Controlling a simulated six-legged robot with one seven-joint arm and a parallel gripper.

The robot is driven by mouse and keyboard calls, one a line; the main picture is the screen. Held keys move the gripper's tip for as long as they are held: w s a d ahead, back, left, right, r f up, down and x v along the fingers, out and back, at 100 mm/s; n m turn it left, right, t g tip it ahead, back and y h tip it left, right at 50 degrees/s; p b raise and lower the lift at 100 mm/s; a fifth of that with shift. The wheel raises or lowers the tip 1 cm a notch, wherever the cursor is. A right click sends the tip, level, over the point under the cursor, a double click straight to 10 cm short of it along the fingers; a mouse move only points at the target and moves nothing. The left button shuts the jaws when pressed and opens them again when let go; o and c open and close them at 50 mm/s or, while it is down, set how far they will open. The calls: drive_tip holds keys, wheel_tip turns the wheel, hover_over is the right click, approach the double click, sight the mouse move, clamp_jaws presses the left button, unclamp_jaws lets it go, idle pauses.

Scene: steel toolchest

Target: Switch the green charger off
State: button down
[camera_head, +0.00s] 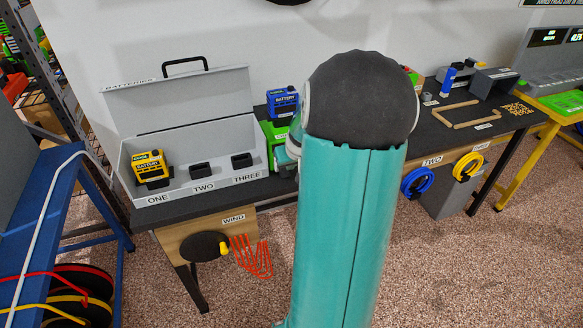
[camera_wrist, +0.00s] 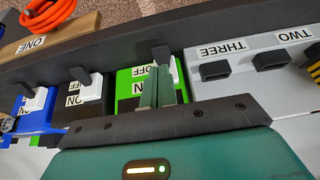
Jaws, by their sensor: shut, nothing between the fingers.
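The green charger (camera_wrist: 125,82) shows in the wrist view, with an OFF label and a partly covered ON label. Its switch has a dark lever (camera_wrist: 161,55) on a white base. My gripper (camera_wrist: 157,78) is shut and empty, its fingertips over the charger right at the lever. I cannot tell whether they touch it or which way the lever is set. In the head view the green charger (camera_head: 273,134) is partly hidden behind my arm, and a blue battery (camera_head: 283,102) sits at its top. My gripper is hidden there.
In the wrist view, a black charger (camera_wrist: 86,88) and a blue charger (camera_wrist: 37,105) stand to the left. The grey battery case (camera_head: 216,186) is close beside the green charger, with a yellow battery (camera_head: 151,168) in slot ONE. Orange cable (camera_wrist: 48,14) hangs near the bench edge.

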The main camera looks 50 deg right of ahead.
drive_tip(key=s+a+r, duration=0.3)
drive_tip(key=s+a, duration=0.1)
drive_tip(key=s, duration=0.3)
drive_tip(key=shift+a, duration=0.15)
drive_tip(key=shift+r, duration=0.1)
idle(0.3)
drive_tip(key=w+a+r+n, duration=0.1)
drive_tip(key=a+r, duration=0.2)
drive_tip(key=a, duration=0.3)
drive_tip(key=w+a+r+n+y, duration=0.1)
drive_tip(key=w+a+r, duration=0.1)
drive_tip(key=a, duration=0.4)
drive_tip(key=w+a+r+n, duration=0.1)
drive_tip(key=a+r, duration=0.2)
drive_tip(key=a, duration=0.3)
drive_tip(key=s+a+r+n+y, duration=0.1)
drive_tip(key=s+a, duration=0.3)
drive_tip(key=a, duration=0.4)
drive_tip(key=s+a+r+n, duration=0.2)
drive_tip(key=s+a+r, duration=0.2)
drive_tip(key=a, duration=0.5)
drive_tip(key=shift+a+r+t+y, duration=0.15)
drive_tip(key=shift+r+t+y, duration=0.2)
drive_tip(key=shift+t+y, duration=0.05)
